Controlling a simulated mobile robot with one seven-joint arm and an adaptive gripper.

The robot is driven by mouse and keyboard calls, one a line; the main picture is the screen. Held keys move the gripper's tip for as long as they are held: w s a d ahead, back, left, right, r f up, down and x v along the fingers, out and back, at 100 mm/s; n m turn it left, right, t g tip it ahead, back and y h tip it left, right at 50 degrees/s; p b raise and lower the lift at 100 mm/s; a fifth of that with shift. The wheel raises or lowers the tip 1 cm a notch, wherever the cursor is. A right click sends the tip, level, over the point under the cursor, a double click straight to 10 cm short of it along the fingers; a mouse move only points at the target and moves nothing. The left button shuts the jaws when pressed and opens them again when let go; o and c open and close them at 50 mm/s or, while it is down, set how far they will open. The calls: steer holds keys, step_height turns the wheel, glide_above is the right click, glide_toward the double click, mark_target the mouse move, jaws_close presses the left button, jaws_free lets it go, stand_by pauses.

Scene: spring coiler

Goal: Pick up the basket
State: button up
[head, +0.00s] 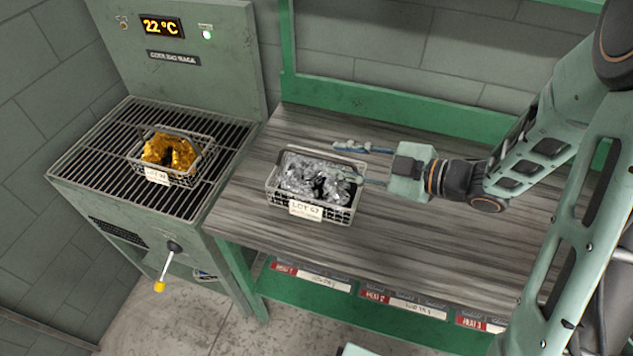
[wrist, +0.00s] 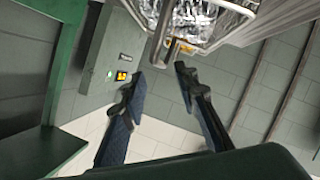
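A wire basket (head: 316,211) with a label and crumpled silvery pieces stands on the wooden bench top, near its left end. It also shows at the top of the wrist view (wrist: 242,32), with a bar reaching down toward the gap between my fingertips. A second wire basket (head: 178,178) with gold-coloured pieces sits on the grate at the left. My gripper (head: 346,161) is at the right rear side of the bench basket, fingers pointing left. In the wrist view my gripper (wrist: 161,78) has its fingers apart. I cannot tell whether the bar lies between them.
The green machine (head: 230,95) with the grate and a 22 °C display stands left of the bench (head: 420,240). A lever (head: 168,262) sticks out of its front. The bench is clear in front of my arm. A green rail (head: 390,105) runs behind it.

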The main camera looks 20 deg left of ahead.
mark_target(322, 156)
steer(key=x, duration=0.6)
steer(key=shift+a+f, duration=0.15)
steer(key=shift+a, duration=0.25)
jaws_close()
